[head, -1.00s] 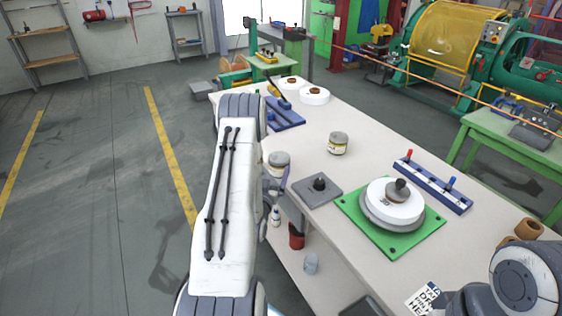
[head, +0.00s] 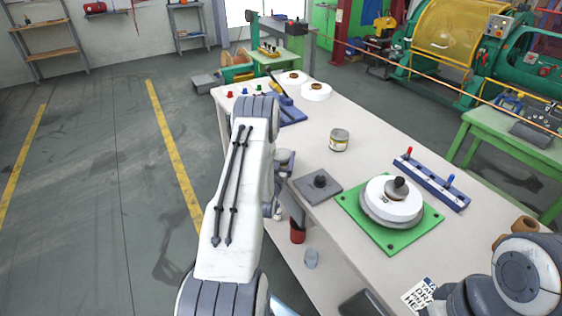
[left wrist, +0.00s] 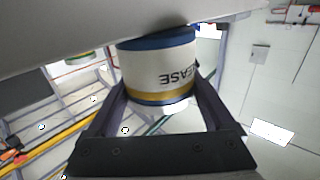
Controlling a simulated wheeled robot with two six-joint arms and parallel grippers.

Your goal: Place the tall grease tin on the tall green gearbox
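A grease tin (left wrist: 158,70), white with blue rims and a yellow band, fills the space between my left gripper's fingers (left wrist: 160,88) in the left wrist view. Its lettering appears upside down. The fingers lie along both its sides; whether they press on it is unclear. In the head view my left gripper (head: 284,188) is at the table's left edge, partly behind my forearm, with only the grey top of this tin (head: 284,156) showing. I cannot pick out the tall green gearbox with certainty. My right gripper is out of view.
A red cup (head: 297,231) stands on the shelf below. The left floor is clear.

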